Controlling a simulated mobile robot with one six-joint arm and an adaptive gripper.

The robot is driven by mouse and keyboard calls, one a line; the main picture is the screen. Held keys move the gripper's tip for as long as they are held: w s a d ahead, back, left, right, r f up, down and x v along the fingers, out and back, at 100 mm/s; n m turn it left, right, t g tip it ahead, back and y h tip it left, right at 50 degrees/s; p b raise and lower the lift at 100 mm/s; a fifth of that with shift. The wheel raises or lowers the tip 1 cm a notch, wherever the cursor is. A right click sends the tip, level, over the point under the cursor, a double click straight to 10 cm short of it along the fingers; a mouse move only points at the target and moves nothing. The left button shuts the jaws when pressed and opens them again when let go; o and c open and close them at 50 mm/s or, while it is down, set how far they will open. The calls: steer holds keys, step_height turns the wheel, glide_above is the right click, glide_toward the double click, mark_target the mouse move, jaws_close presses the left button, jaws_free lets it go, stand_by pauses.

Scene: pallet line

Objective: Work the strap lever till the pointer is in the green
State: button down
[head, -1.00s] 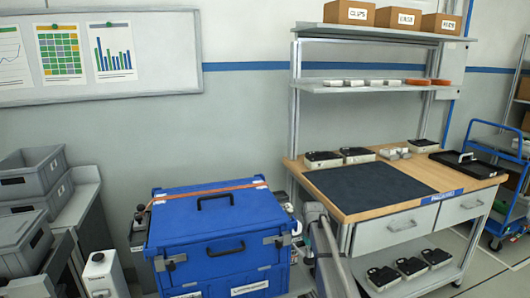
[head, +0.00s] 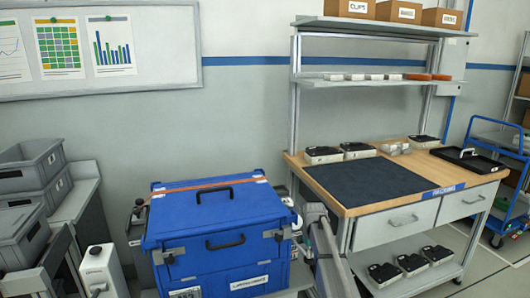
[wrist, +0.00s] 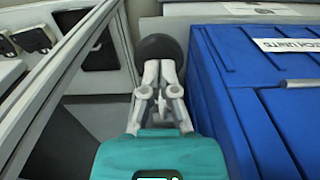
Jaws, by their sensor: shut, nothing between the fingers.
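A blue case (head: 215,235) with black handles stands at the middle front in the head view. An orange strap (head: 205,191) runs across its lid. Its blue side fills the right of the wrist view (wrist: 255,110). My gripper (wrist: 160,85) is shut and empty, alongside that side of the case. A dark round knob-like part (wrist: 158,47) lies just beyond the fingertips. I cannot tell whether it belongs to the strap lever or whether the fingers touch it. No pointer or green zone can be made out. In the head view my arm hides part of the case's right side.
A workbench (head: 395,203) with a dark mat stands close to the right of the case; its frame (wrist: 55,85) shows left in the wrist view. Grey bins (head: 28,165) and a pale post-like unit (head: 98,268) stand to the left. A blue trolley (head: 500,205) is far right.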

mark_target(310, 264)
steer(key=shift+f, duration=0.1)
stand_by(0.3)
steer(key=shift+s+d+f+b, duration=0.1)
steer(key=shift+s+f+b, duration=0.1)
steer(key=shift+f+b, duration=0.55)
steer(key=shift+s+f+b, duration=0.1)
steer(key=shift+f+b, duration=0.6)
steer(key=shift+b, duration=0.05)
steer(key=shift+d, duration=0.1)
steer(key=shift+f+b, duration=0.75)
steer(key=shift+f, duration=0.05)
steer(key=shift+s, duration=0.1)
